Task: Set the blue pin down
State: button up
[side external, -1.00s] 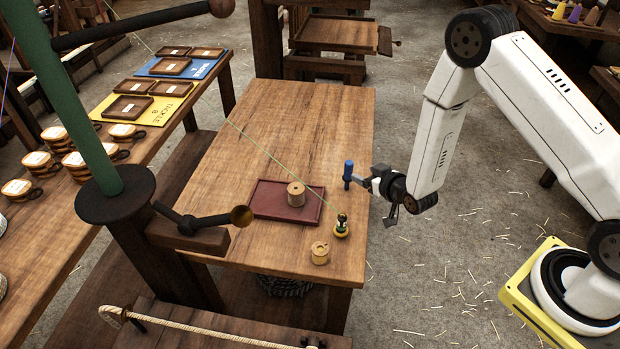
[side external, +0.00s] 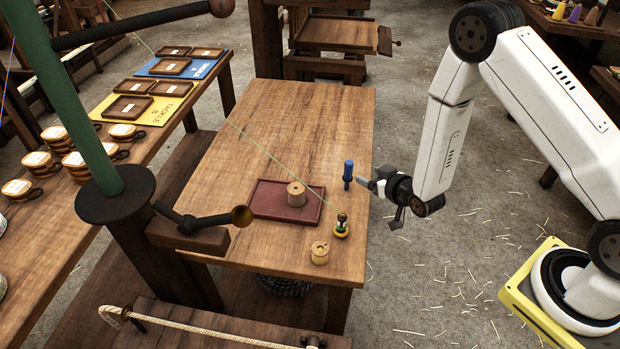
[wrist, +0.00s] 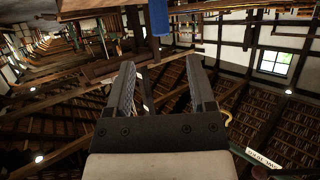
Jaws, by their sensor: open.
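The blue pin (side external: 348,174) stands upright on the wooden table (side external: 290,120) near its right edge. My gripper (side external: 366,185) is just to the right of the pin at the table edge, open and empty, with a small gap between its fingertips and the pin. In the wrist view the two fingers (wrist: 161,66) are spread apart, and the blue pin (wrist: 159,18) shows beyond the fingertips at the top, partly cut off by the frame.
A dark red tray (side external: 268,207) holding a wooden spool (side external: 296,193) lies left of the pin. A small yellow-green figure-like piece (side external: 341,227) and another wooden piece (side external: 320,252) stand nearer the front. A thin green line crosses the table. The table's far part is clear.

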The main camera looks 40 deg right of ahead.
jog(key=s+a+r+g+y, duration=0.1)
jog(key=s+a+r+g, duration=0.1)
jog(key=s+r+g, duration=0.8)
jog(key=s+r, duration=0.4)
jog(key=s, duration=0.2)
jog(key=shift+s+r+n+g, duration=0.2)
jog(key=shift+s+n+g, duration=0.15)
jog(key=shift+n+g, duration=0.05)
